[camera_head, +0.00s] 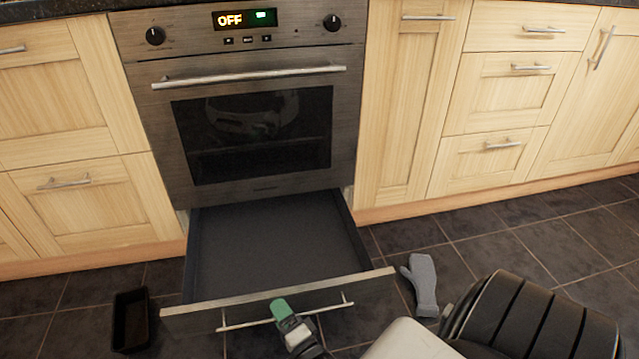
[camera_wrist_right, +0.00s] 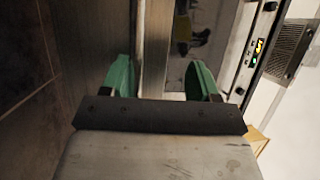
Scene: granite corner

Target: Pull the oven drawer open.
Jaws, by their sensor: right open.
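The oven drawer (camera_head: 275,245) is pulled well out from under the steel oven (camera_head: 250,130), and its inside is empty. Its front panel carries a thin bar handle (camera_head: 245,324). My right gripper (camera_head: 284,311), with green fingertips, is at the middle of this handle. I cannot tell whether either finger touches the bar. My left gripper is not in view.
A black tray (camera_head: 130,320) lies on the tiled floor left of the drawer. A grey oven mitt (camera_head: 423,285) lies on the floor to its right. Wooden cabinets (camera_head: 75,150) flank the oven. The oven door (camera_head: 250,135) above is shut.

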